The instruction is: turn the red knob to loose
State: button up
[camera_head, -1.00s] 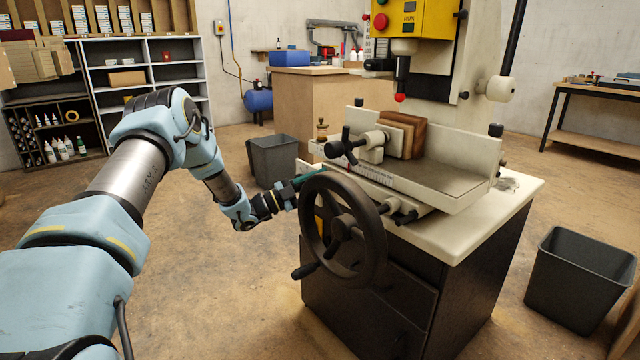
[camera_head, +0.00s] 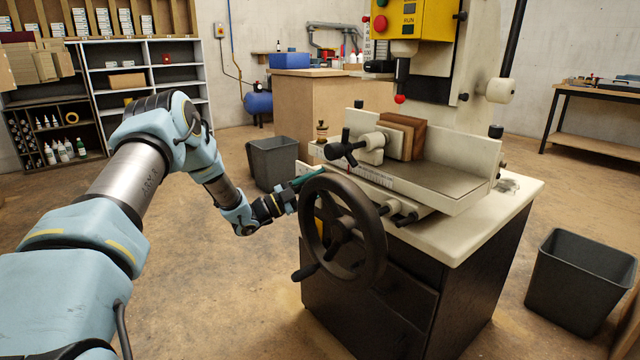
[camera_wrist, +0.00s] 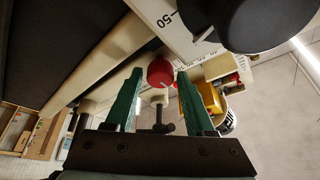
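The red knob (camera_wrist: 160,72) shows in the wrist view, under the machine's pale table edge. My gripper (camera_wrist: 159,78) is open, with its two green fingers on either side of the knob and small gaps showing beside it. Whether a fingertip touches the knob cannot be told. In the head view my gripper (camera_head: 310,177) is at the left side of the machine, behind the rim of the large dark handwheel (camera_head: 372,222). I cannot make out this red knob there. Any loose or tight marking is not readable.
A scale strip (camera_wrist: 172,22) and a dark round part (camera_wrist: 262,20) are close to the fingers. A red ball-ended lever (camera_head: 400,98) is on the machine's upper part. Grey bins (camera_head: 272,160) stand on the floor, which is open around my arm.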

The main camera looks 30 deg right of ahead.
jog(key=v, duration=1)
jog(key=shift+a, duration=0.35)
jog(key=shift+f, duration=0.1)
